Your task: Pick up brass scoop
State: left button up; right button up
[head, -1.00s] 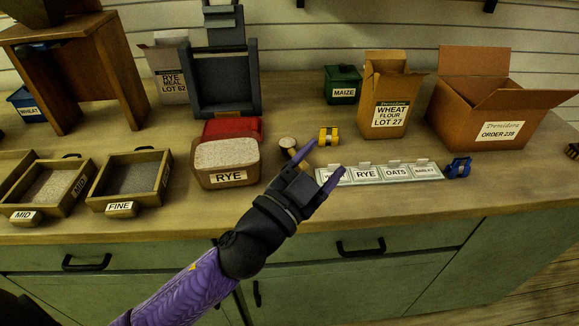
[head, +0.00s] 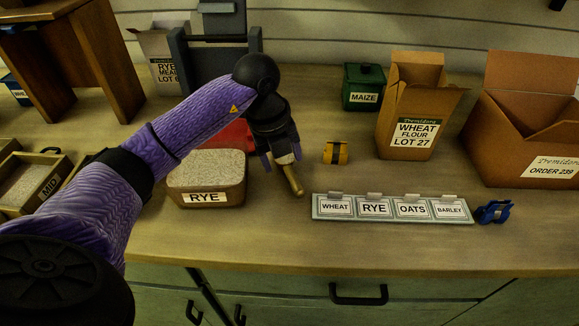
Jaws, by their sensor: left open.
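The brass scoop (head: 293,180) lies on the worktop right of the RYE tub, its golden handle pointing toward the front edge. Part of the scoop's bowl end is hidden by my gripper. My left gripper (head: 282,162) points down over the scoop, with its purple fingers apart on either side of it. The jaws are open, and I cannot tell whether they touch the scoop. My right gripper is not in view.
The RYE tub (head: 206,166) stands close on the left. A yellow-and-black item (head: 336,152) lies just right of the gripper. A label strip (head: 392,219) and a blue clip (head: 494,212) lie front right. The WHEAT FLOUR box (head: 405,145) and MAIZE tin (head: 363,84) stand behind.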

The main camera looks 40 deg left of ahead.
aim_at(290, 171)
pick_arm(q)
jog(key=f, duration=0.1)
jog(key=f+b, duration=0.1)
jog(key=f, duration=0.1)
jog(key=w+d+f+b, duration=0.1)
jog(key=shift+w+f, duration=0.1)
jog(key=shift+f, duration=0.25)
jog(key=shift+r, duration=0.15)
jog(key=shift+c, duration=1.1)
jog(key=c, duration=0.7)
grip_shut()
